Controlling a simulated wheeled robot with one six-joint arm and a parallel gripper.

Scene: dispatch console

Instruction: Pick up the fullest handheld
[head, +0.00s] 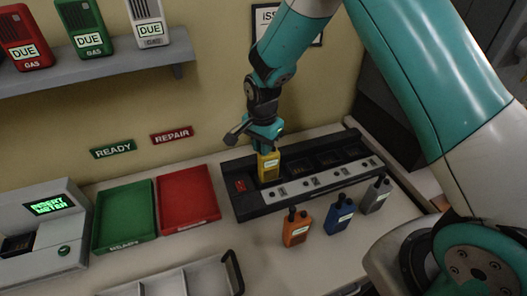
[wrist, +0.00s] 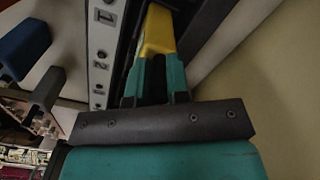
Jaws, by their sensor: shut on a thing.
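My gripper (head: 265,141) is shut on a yellow handheld (head: 268,167), which stands upright at the left slot of the black charger rack (head: 240,207). I cannot tell whether the handheld is seated in the slot or just above it. In the wrist view the teal fingers (wrist: 158,82) close around the yellow handheld (wrist: 158,32). An orange handheld (head: 296,230), a blue handheld (head: 340,215) and a grey handheld (head: 375,195) stand on the counter in front of the rack, apart from my gripper. Their charge levels are too small to read.
A green tray (head: 100,243) and a red tray (head: 213,205) lie left of the rack, below READY and REPAIR signs. A meter box (head: 60,262) stands at far left. A grey divided tray (head: 232,272) is in front. Gas detectors (head: 86,40) stand on the shelf (head: 100,72).

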